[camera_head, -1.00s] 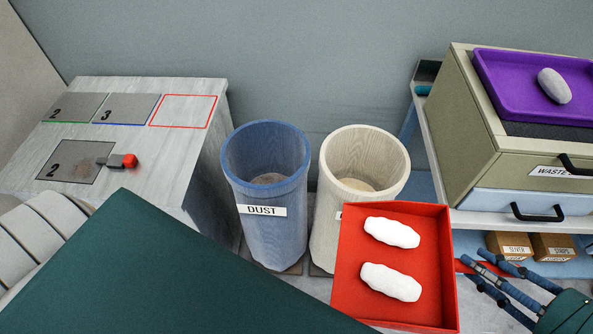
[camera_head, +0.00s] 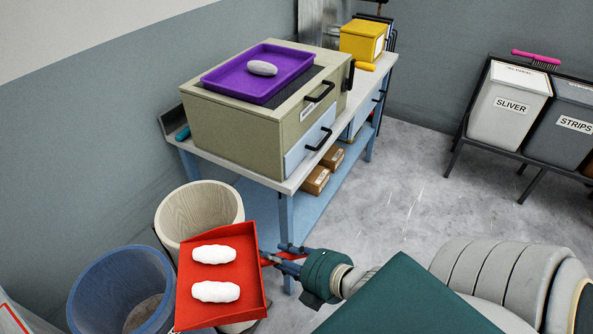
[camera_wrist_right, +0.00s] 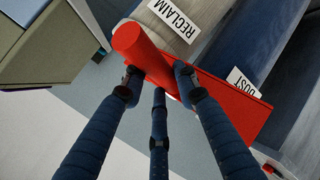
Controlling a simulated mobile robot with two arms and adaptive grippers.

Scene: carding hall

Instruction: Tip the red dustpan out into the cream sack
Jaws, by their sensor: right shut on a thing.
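The red dustpan (camera_head: 252,286) carries two white lumps, one (camera_head: 213,255) behind the other (camera_head: 215,291). The cream sack (camera_head: 198,205) is an upright, open, round container just behind the pan. The pan hides its front, and I cannot tell whether the pan overhangs its mouth. My right gripper (camera_head: 287,256) comes in from the right, shut on the pan's handle. In the right wrist view its fingers (camera_wrist_right: 158,82) close around the thick red handle (camera_wrist_right: 136,45), and a RECLAIM label (camera_wrist_right: 173,17) shows behind. My left gripper is out of view.
The blue DUST container (camera_head: 92,295) stands left of the cream sack. A bench (camera_head: 290,184) behind holds a beige drawer cabinet (camera_head: 228,130) with a purple tray (camera_head: 282,80) and grey lump (camera_head: 262,68). SLIVER (camera_head: 507,108) and STRIPS (camera_head: 562,125) bins stand far right. Floor between is clear.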

